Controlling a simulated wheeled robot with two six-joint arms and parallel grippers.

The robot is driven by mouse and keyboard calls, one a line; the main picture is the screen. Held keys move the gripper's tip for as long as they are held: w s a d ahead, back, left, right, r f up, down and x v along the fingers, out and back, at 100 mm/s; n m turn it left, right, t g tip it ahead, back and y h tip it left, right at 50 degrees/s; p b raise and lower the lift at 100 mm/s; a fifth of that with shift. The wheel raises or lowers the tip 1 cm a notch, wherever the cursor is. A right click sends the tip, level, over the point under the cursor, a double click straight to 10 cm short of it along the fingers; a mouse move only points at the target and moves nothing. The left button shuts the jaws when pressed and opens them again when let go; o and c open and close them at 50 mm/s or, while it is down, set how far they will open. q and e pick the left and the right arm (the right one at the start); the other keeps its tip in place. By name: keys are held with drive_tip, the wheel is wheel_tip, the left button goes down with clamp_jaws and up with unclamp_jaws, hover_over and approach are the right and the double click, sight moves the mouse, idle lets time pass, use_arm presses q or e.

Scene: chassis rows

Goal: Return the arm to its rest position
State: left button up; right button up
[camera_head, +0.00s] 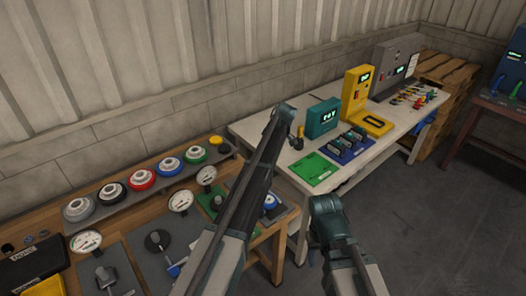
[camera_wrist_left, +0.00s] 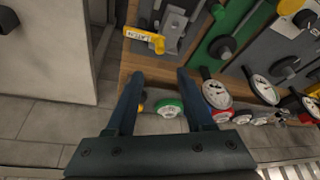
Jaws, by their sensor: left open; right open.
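My left gripper (camera_wrist_left: 158,76) shows in the left wrist view with its two dark fingers apart and nothing between them. It hangs above the wooden bench (camera_wrist_left: 150,82), near its end, and a green-rimmed dial (camera_wrist_left: 168,108) lies below and beyond the fingers. In the head view my left arm reaches up across the middle, over the bench's right end, and its fingers cannot be made out. My right gripper (camera_head: 326,210) is low in the middle, in front of the white table (camera_head: 330,178). It holds nothing that I can see.
The bench carries a row of coloured dials (camera_head: 140,180), gauges (camera_head: 86,241) and panels. The white table holds a green board (camera_head: 314,167), a teal device (camera_head: 322,118) and a yellow device (camera_head: 357,92). Pallets (camera_head: 440,85) stand beyond. The floor at right (camera_head: 440,220) is clear.

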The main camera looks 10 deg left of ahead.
use_arm(q)
drive_tip(key=s+d+f+m+h, duration=0.1)
drive_tip(key=s+d+m, duration=0.3)
drive_tip(key=s, duration=0.9)
drive_tip(key=s+d+f+m+g+h+b, duration=0.1)
drive_tip(key=s+d+m, duration=0.4)
drive_tip(key=s, duration=0.9)
drive_tip(key=s+d+f+m+h+b, duration=0.1)
drive_tip(key=s+d+m, duration=0.3)
drive_tip(key=s+m, duration=0.5)
drive_tip(key=s, duration=0.5)
drive_tip(key=shift+s+d+f+m, duration=0.2)
drive_tip(key=shift+d+f+m, duration=0.1)
drive_tip(key=shift+d+m, duration=0.1)
